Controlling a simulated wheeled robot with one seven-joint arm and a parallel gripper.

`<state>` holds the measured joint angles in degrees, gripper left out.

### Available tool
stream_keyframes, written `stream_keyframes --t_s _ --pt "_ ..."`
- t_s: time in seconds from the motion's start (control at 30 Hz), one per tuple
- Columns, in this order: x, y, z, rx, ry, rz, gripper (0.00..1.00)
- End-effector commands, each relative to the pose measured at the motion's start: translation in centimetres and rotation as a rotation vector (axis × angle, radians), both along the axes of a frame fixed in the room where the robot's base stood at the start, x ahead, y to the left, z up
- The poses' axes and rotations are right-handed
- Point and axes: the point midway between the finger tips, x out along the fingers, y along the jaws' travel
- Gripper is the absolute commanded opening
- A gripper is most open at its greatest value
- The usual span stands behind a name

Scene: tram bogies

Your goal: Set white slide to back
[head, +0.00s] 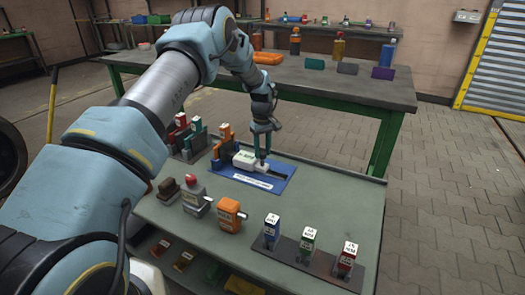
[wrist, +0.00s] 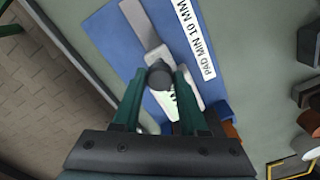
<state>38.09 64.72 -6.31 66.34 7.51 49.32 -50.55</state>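A white slide (head: 245,160) sits on a blue base plate (head: 282,166) with a grey slot, on the green-grey table. In the wrist view a round dark knob (wrist: 160,78) stands on the white slide (wrist: 194,92), and the blue plate (wrist: 108,40) lies under it. The grey track (wrist: 137,25) runs out from the slide. My gripper (head: 263,150) points down at the right part of the slide. In the wrist view my gripper's green fingers (wrist: 160,71) stand on both sides of the knob, close to it. I cannot tell whether they press on it.
Orange, green and red upright blocks (head: 182,140) stand left of the plate. A second table (head: 330,85) is behind.

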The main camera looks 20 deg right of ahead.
Motion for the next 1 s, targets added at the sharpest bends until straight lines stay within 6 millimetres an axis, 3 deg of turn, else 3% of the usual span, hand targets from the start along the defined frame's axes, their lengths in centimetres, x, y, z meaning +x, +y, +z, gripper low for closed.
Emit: stream_keyframes --t_s 0.07,0.33,1.0 --pt "0.00 0.00 0.02 0.000 0.000 0.000 0.31" --pt "0.01 0.00 0.02 0.000 0.000 0.000 0.01" --pt "0.02 -0.01 0.05 0.000 0.000 0.000 0.00"
